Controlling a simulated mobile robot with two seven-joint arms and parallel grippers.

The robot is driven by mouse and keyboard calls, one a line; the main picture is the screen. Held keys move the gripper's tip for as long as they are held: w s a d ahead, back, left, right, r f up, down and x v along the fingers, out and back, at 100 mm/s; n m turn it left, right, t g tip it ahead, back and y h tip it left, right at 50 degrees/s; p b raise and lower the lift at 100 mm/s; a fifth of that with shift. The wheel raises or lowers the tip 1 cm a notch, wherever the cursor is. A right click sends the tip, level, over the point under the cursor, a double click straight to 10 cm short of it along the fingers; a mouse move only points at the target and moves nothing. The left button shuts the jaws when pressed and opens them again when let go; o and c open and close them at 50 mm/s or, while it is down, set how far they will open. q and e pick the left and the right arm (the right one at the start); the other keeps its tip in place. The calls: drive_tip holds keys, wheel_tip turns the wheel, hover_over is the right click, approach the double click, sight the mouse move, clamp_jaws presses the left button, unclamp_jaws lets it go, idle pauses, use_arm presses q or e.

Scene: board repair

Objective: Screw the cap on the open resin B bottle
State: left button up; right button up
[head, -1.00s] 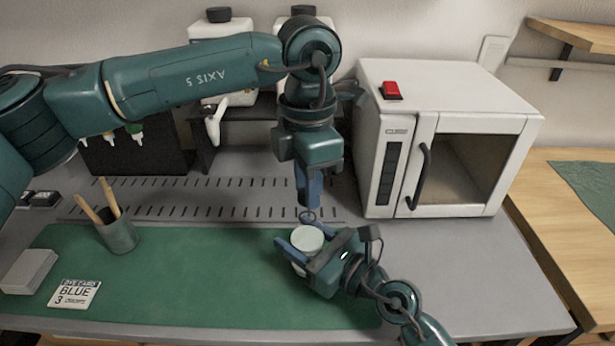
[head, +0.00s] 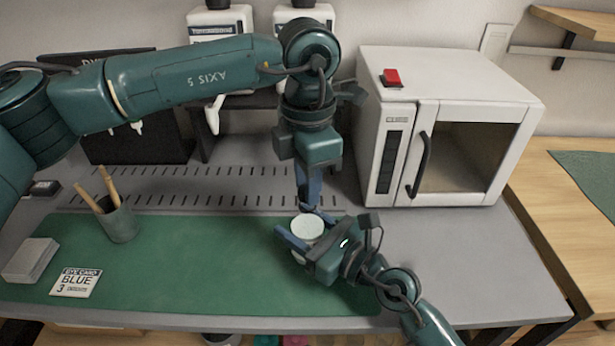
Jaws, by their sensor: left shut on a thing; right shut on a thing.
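My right gripper (head: 299,246) is shut on a white round container (head: 308,226) above the green mat (head: 190,262). Its pale round top faces up; its lower part is hidden by the gripper, so I cannot tell whether it is the resin B bottle. My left gripper (head: 311,205) points down just behind the container's top rim. It is shut on a small dark thing, mostly hidden at its fingertips, perhaps the cap. I cannot tell whether this thing touches the container.
A white oven (head: 445,100) with a red switch stands at the right. White dispenser bottles (head: 222,22) stand behind my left arm. The mat's middle is clear.

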use_arm(q)
drive_tip(key=shift+f, duration=0.6)
drive_tip(key=m, duration=1)
drive_tip(key=shift+m, duration=0.3)
drive_tip(key=m, duration=1)
drive_tip(key=shift+m, duration=0.4)
drive_tip(key=m, duration=0.6)
drive_tip(key=shift+m, duration=0.3)
drive_tip(key=m, duration=0.7)
drive_tip(key=shift+m, duration=0.4)
